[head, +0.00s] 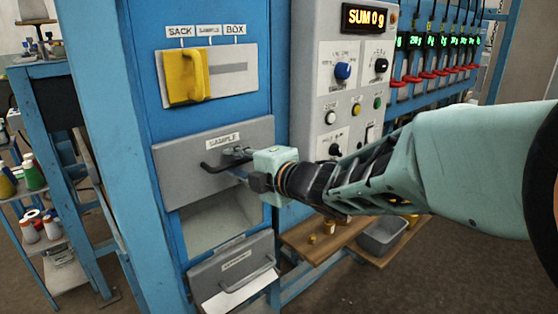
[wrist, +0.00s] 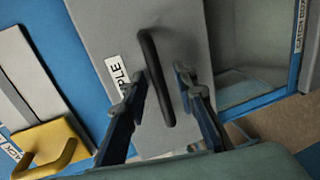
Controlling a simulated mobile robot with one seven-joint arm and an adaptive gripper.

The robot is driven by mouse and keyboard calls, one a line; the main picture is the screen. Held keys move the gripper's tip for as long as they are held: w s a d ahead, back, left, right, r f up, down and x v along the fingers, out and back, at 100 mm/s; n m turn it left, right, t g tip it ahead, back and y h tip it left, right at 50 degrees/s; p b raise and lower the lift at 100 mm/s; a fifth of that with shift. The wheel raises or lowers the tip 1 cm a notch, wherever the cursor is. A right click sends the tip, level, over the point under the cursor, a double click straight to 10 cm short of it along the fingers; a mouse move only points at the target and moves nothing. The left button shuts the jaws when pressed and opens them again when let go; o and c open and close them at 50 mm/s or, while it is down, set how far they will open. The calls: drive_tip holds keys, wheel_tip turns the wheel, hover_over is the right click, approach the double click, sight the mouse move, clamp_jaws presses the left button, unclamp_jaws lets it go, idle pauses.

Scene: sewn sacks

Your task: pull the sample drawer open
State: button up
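The sample drawer (head: 172,163) is a grey front labelled SAMPLE on the blue cabinet, and it looks closed. Its black bar handle (head: 212,168) is partly covered by my gripper (head: 237,160) in the head view. In the wrist view the drawer front (wrist: 190,30) fills the middle and the handle (wrist: 155,75) runs lengthwise between the fingers of my gripper (wrist: 160,86). The fingers are apart, one on each side of the bar, with visible gaps. No grip on the handle shows.
Above the drawer is a panel with a yellow selector handle (head: 186,77). Below are an open recess (head: 215,220) and a lower grey front with a handle (head: 235,272). A control box (head: 345,75) stands to the right, above a wooden shelf (head: 325,240).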

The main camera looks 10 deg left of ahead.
clamp_jaws()
drive_tip(key=shift+s+d, duration=0.1)
idle(0.4)
